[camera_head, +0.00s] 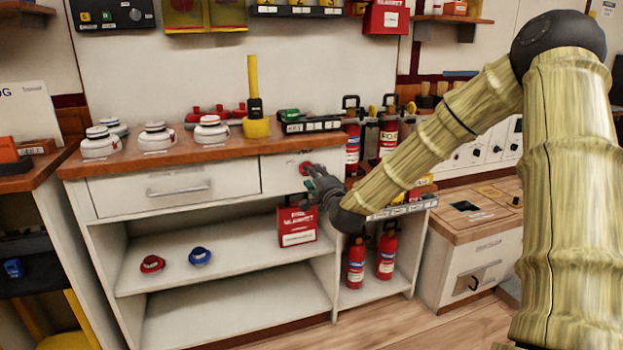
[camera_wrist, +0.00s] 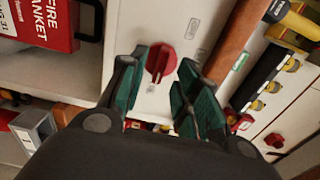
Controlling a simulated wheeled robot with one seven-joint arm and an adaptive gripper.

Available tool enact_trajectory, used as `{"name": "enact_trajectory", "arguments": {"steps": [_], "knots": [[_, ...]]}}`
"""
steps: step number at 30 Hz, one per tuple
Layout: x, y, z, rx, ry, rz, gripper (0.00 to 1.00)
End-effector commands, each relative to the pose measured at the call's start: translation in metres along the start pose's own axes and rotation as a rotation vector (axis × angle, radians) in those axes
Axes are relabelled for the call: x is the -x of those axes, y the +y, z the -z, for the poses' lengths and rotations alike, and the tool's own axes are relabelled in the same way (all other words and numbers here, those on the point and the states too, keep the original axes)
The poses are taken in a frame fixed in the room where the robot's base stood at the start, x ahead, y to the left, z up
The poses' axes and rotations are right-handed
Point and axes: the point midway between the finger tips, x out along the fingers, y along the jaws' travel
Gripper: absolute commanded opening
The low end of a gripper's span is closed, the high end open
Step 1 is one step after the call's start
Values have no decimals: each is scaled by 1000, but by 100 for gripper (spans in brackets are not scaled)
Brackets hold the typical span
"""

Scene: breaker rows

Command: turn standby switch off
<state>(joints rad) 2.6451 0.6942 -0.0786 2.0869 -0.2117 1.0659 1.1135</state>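A red rotary switch (camera_wrist: 160,62) is set in a white panel, with small labels beside it too blurred to read, so I cannot confirm the name standby. In the head view the red switch (camera_head: 306,168) is on the cabinet front, right of the drawer, partly hidden by my gripper. My gripper (camera_head: 318,178) is at this panel. In the wrist view my gripper (camera_wrist: 158,86) is open, its green-padded fingers apart, with the switch showing between their tips. I cannot tell whether either finger touches it.
The wooden countertop (camera_head: 235,148) overhangs the panel. Fire extinguishers (camera_head: 387,252) stand on the lower right shelf.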

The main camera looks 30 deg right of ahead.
Motion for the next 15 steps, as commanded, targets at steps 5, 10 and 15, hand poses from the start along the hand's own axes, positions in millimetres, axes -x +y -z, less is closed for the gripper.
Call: {"name": "enact_trajectory", "arguments": {"steps": [5,10,15], "knots": [[-19,1,0,2,0,0,32],[-25,0,0,0,0,0,32],[-26,0,0,0,0,0,32]]}}
